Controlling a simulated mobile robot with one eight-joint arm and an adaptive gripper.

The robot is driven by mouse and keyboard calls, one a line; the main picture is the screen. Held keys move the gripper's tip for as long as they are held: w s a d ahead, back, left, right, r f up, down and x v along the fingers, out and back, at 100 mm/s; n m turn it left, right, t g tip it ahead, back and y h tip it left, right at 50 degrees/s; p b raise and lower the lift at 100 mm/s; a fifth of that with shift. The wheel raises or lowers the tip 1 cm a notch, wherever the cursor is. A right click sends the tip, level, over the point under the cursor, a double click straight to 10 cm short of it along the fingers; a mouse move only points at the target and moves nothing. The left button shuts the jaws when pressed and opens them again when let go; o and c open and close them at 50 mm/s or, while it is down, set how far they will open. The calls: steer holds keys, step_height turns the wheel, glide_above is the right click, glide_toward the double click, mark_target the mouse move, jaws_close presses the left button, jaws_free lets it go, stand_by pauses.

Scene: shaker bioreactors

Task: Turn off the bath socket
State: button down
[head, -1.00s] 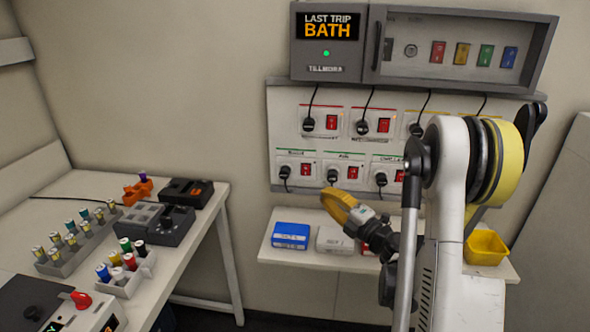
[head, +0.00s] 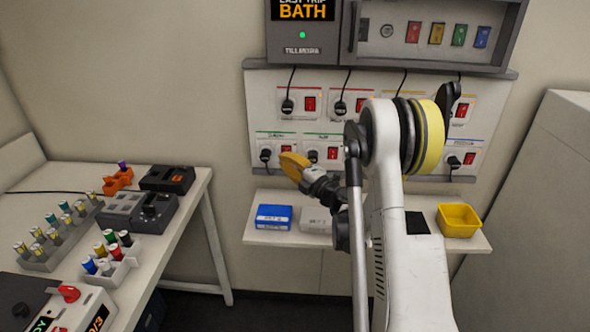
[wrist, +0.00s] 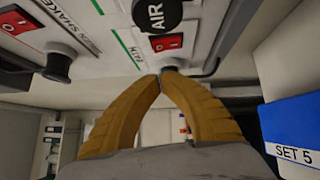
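A grey socket panel (head: 383,84) on the wall carries two rows of sockets, each with a black plug and a red rocker switch. A socket labelled SHAKER with a red switch (wrist: 21,19) is at left. My arm hides part of the panel.
A wall unit (head: 291,50) above the panel shows BATH and a green light. A shelf (head: 262,237) below holds a blue box (head: 273,218), a white box (head: 316,220) and a yellow bin (head: 459,219). A table with vial racks (head: 60,236) is at left.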

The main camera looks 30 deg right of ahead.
mark_target(280, 146)
steer(key=shift+w+d+r+b, duration=0.2)
steer(key=shift+w+d+b, duration=0.15)
steer(key=shift+w+d, duration=0.8)
steer(key=shift+w, duration=0.1)
steer(key=shift+w+d+r+m+g+p, duration=0.2)
steer(key=shift+w+r+m+g+p, duration=0.1)
steer(key=shift+w+r+p, duration=0.15)
steer(key=shift+f, duration=0.15)
